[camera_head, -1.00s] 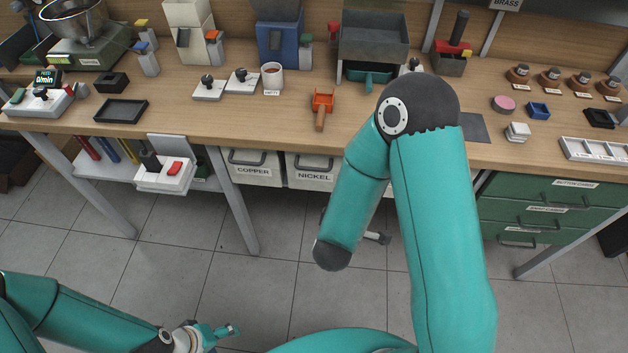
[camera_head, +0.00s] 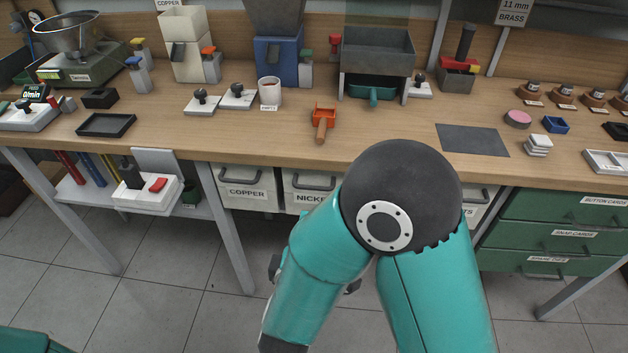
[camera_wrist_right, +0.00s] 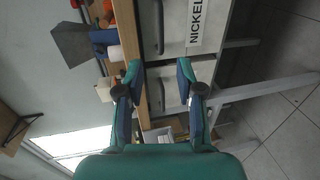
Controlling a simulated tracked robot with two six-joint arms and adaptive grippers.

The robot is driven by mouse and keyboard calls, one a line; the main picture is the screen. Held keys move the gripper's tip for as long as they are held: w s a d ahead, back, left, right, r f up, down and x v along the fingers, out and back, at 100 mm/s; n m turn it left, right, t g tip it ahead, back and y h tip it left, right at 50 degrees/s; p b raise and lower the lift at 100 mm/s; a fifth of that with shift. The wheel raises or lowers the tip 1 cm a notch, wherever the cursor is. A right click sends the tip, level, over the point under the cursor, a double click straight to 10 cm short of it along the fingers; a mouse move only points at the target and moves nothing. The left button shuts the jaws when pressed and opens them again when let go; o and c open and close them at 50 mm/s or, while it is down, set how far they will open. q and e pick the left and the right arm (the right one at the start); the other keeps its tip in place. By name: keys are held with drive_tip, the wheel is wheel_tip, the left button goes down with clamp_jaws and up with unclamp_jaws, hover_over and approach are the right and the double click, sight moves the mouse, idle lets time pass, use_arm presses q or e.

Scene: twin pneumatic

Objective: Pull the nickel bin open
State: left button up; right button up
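The nickel bin (camera_head: 305,203) is a pale bin with a dark handle and a NICKEL label, under the workbench. It sits shut, flush with the copper bin (camera_head: 245,190) on its left, and my right arm hides its right part. In the right wrist view, turned sideways, the nickel bin's front (camera_wrist_right: 190,45) and handle are at the top. My right gripper (camera_wrist_right: 158,68) is open and empty, its fingers apart. Between them shows the front of the neighbouring bin. In the head view my forearm mostly hides this gripper. My left gripper is out of view.
The workbench (camera_head: 225,130) overhangs the bins. A metal leg (camera_head: 228,230) stands left of the copper bin, beside a lower shelf with a white device (camera_head: 147,193). Green drawers (camera_head: 545,237) are at the right. The floor before the bins is clear apart from my arm.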

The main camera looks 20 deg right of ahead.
sight(315, 189)
drive_tip(key=x, duration=1.4)
drive_tip(key=shift+w+d+f+b, duration=0.15)
drive_tip(key=shift+w+d+b, duration=0.05)
drive_tip(key=shift+w+b, duration=0.15)
drive_tip(key=shift+s, duration=0.1)
clamp_jaws()
